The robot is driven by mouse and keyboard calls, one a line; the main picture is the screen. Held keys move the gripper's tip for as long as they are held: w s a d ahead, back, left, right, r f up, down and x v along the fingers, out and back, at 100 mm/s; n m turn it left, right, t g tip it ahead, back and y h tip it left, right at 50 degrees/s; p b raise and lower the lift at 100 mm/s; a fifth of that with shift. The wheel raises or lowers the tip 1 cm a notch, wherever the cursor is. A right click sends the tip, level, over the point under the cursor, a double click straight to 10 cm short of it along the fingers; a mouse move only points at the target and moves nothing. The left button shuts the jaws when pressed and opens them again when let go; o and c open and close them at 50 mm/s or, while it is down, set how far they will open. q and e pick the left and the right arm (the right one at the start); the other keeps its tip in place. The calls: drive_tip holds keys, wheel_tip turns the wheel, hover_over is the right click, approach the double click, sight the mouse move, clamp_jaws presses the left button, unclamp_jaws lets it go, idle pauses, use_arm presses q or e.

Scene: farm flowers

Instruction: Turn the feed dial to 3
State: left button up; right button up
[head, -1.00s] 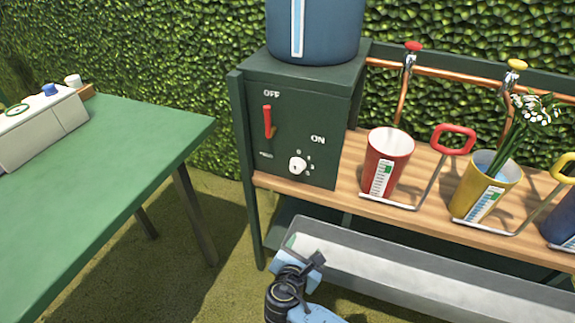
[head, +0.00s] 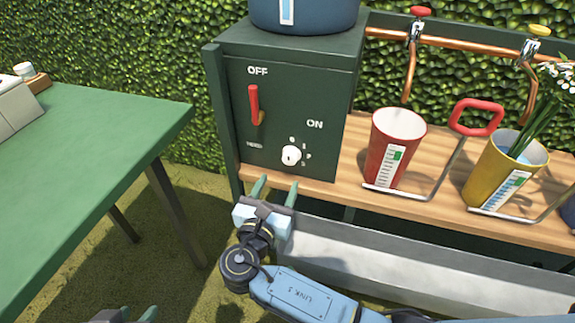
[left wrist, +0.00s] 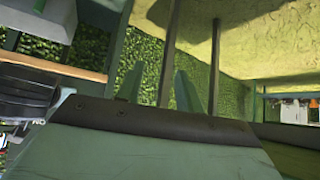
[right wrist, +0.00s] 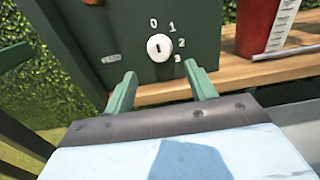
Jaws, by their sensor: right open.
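The feed dial (head: 291,155) is a round white knob low on the front of the dark green box (head: 335,95). In the right wrist view the dial (right wrist: 159,47) has 0, 1, 2 and 3 around its upper and right side. Its short dark mark stands upright, apparently toward 0. My right gripper (head: 275,190) is open and empty, just below and in front of the dial, not touching it. In the right wrist view its fingertips (right wrist: 161,82) are below the dial. My left gripper (head: 132,315) shows only partly at the bottom edge; its fingers (left wrist: 158,85) are apart and empty.
A red lever (head: 254,103) sits above left of the dial, between OFF and ON marks. A red cup (head: 395,150) and a yellow cup (head: 500,170) with flowers stand on the wooden shelf. A grey trough (head: 400,262) runs below. A green table (head: 90,150) is at left.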

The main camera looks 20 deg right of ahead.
sight(289, 161)
drive_tip(key=b+x, duration=0.2)
drive_tip(key=x, duration=0.5)
drive_tip(key=shift+w+d, duration=0.1)
drive_tip(key=shift+w, duration=0.1)
drive_tip(key=shift+w+d+b, duration=0.25)
drive_tip(key=shift+w+b, duration=0.1)
use_arm(q)
drive_tip(key=w+d+r+t+h, duration=0.3)
drive_tip(key=w+r+t, duration=0.3)
drive_tip(key=r, duration=0.4)
drive_tip(key=shift+w+d+t, duration=0.15)
drive_tip(key=shift+d+t, duration=0.3)
drive_tip(key=shift+t, duration=0.45)
use_arm(e)
drive_tip(key=c, duration=1)
